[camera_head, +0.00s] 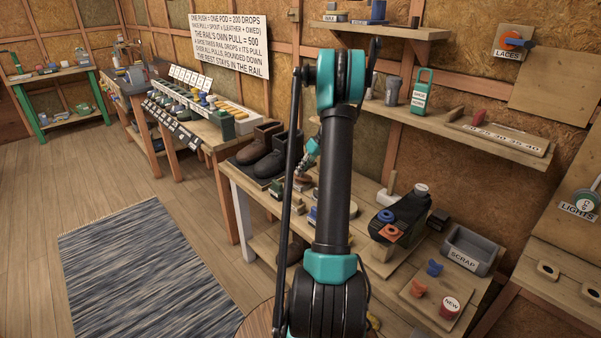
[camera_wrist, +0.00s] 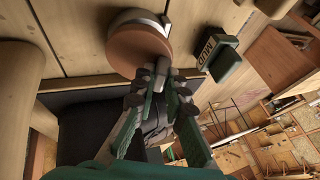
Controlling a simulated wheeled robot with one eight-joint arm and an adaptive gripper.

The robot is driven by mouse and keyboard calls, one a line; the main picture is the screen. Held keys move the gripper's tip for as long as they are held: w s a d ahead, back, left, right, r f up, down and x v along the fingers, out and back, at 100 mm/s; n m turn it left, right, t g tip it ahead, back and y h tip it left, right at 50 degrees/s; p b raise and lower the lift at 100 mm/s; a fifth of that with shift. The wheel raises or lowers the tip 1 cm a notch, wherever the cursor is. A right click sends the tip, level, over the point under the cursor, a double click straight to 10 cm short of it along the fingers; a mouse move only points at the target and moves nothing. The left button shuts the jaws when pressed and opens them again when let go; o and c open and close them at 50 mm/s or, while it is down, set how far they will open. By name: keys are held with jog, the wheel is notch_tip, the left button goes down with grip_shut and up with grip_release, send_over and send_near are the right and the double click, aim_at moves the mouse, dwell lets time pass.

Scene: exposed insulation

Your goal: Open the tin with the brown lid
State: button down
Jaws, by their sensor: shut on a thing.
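The tin with the brown lid stands on the workbench. In the wrist view its round brown lid (camera_wrist: 136,52) faces me, with the pale metal tin (camera_wrist: 135,17) behind it. In the head view the brown lid (camera_head: 303,179) is small, just under my gripper (camera_head: 306,172), left of my arm. My gripper (camera_wrist: 163,82) also shows in the wrist view, its fingers closed together at the lid's near edge on a small grey part, seemingly the lid's knob. The fingertips partly hide the contact. I cannot tell whether the lid is seated on the tin or lifted from it.
A dark green block labelled MUD (camera_wrist: 222,57) lies close right of the tin. My arm hides part of the bench.

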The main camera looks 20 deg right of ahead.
aim_at(307, 176)
jog(key=shift+w+d+r, duration=0.2)
jog(key=shift+d+r, duration=0.1)
jog(key=shift+d, duration=0.2)
jog(key=shift+w+d+r, duration=0.15)
jog(key=shift+d+r, duration=0.15)
jog(key=shift+d, duration=0.15)
jog(key=shift+w+d+r, duration=0.1)
jog(key=shift+d+r, duration=0.05)
jog(key=shift+d, duration=0.45)
jog(key=c, duration=1.6)
grip_release()
jog(key=shift+d, duration=0.15)
jog(key=shift+o, duration=0.2)
jog(key=shift+a, duration=0.3)
